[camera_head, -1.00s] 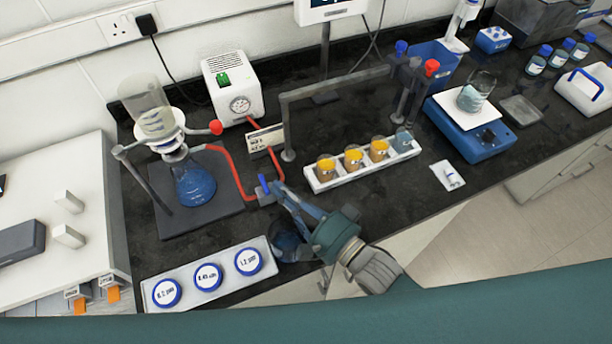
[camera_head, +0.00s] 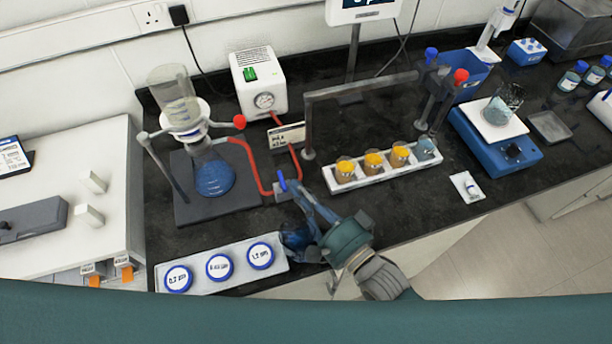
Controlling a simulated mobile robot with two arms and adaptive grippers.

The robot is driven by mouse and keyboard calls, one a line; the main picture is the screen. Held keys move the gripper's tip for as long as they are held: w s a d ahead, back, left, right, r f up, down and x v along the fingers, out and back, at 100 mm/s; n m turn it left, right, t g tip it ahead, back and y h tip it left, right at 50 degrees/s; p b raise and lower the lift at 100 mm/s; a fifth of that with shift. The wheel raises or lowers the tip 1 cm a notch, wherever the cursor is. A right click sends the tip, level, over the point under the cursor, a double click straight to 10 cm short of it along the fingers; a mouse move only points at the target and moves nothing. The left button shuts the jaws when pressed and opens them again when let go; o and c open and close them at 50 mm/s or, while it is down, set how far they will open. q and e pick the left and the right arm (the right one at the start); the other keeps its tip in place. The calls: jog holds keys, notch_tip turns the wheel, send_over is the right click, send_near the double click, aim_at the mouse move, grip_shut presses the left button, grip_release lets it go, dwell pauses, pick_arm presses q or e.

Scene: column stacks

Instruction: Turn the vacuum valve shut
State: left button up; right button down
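The vacuum valve (camera_head: 285,193) is a small grey block with a blue lever, on the red tubing between the filter flask (camera_head: 214,178) and the white vacuum pump (camera_head: 262,86). The blue lever points up and away in the picture. My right gripper (camera_head: 301,190) reaches in from the lower right, its bluish fingers just right of the valve. I cannot tell whether it touches the lever, and its finger gap is unclear. My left gripper is not in view.
A tray with labelled round containers (camera_head: 204,284) is at the front left.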

jog(key=v, duration=0.8)
